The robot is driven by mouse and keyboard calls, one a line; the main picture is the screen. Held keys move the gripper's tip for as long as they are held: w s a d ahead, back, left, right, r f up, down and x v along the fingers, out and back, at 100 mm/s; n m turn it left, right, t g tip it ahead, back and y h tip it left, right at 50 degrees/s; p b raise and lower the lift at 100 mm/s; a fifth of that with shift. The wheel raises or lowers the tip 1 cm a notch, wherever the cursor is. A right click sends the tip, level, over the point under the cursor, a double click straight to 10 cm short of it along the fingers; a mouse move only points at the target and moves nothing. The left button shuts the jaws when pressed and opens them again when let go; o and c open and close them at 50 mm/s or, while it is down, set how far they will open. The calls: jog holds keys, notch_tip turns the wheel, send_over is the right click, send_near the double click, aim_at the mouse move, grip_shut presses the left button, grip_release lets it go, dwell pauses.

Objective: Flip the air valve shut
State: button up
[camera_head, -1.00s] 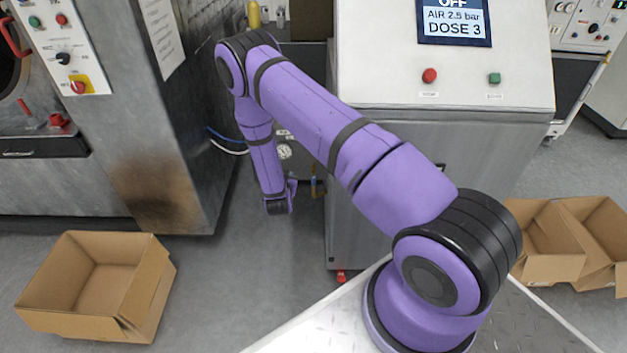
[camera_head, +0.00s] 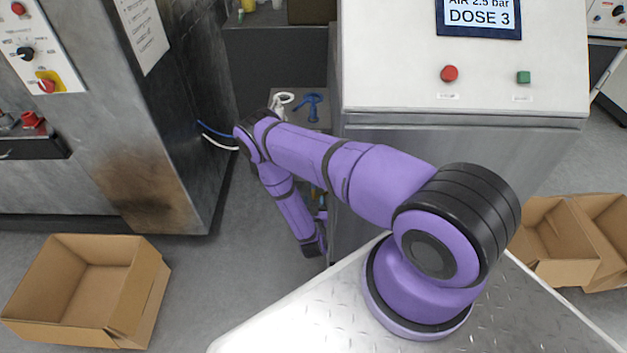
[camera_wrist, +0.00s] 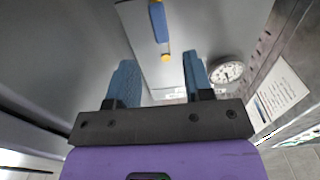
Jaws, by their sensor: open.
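A blue handle (camera_wrist: 158,22) with a small yellow end (camera_wrist: 165,57) shows at the top centre of the wrist view; it looks like the air valve's lever. My gripper (camera_wrist: 160,78) is open and empty. Its two blue fingers point toward the handle, which lies beyond the fingertips and roughly between them, apart from both. A round white gauge (camera_wrist: 227,73) is right of the right finger. In the head view my arm hides most of the valve area beside the control cabinet (camera_head: 420,165), and the fingers are hard to make out there.
A steel machine (camera_head: 150,130) stands left of my arm, with blue and white hoses (camera_head: 217,137) between. Open cardboard boxes lie at left (camera_head: 60,320) and right (camera_head: 555,265). A white and a blue item (camera_head: 312,108) are on a shelf behind. A label (camera_wrist: 280,95) is at wrist-view right.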

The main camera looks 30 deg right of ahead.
jog(key=x, duration=0.9)
jog(key=shift+w+d, duration=0.1)
grip_shut()
